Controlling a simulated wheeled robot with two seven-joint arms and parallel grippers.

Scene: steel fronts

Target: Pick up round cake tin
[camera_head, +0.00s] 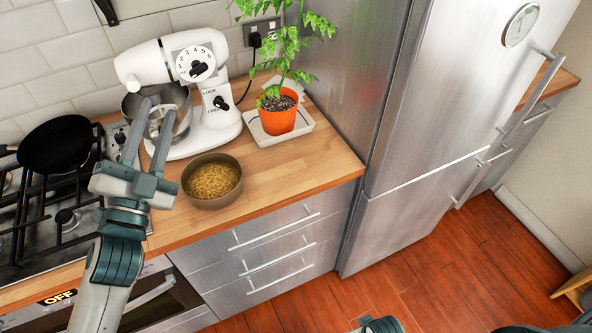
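The round cake tin (201,201) is a shallow brownish round tin filled with something golden and grainy. It stands upright on the wooden worktop, near its front edge and just right of the hob. My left gripper (152,112) is to the left of the tin, apart from it in the picture. Its two fingers are spread and point away from me, in front of the mixer's bowl, with nothing seen between them. My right gripper is not in view; only small parts of what look like my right arm show at the bottom edge.
A white stand mixer (215,112) with a metal bowl stands behind the tin. A potted plant (278,118) sits on a white tray (308,112) at the right. A black pan (55,144) is on the gas hob (66,217). The steel fridge (420,215) bounds the worktop.

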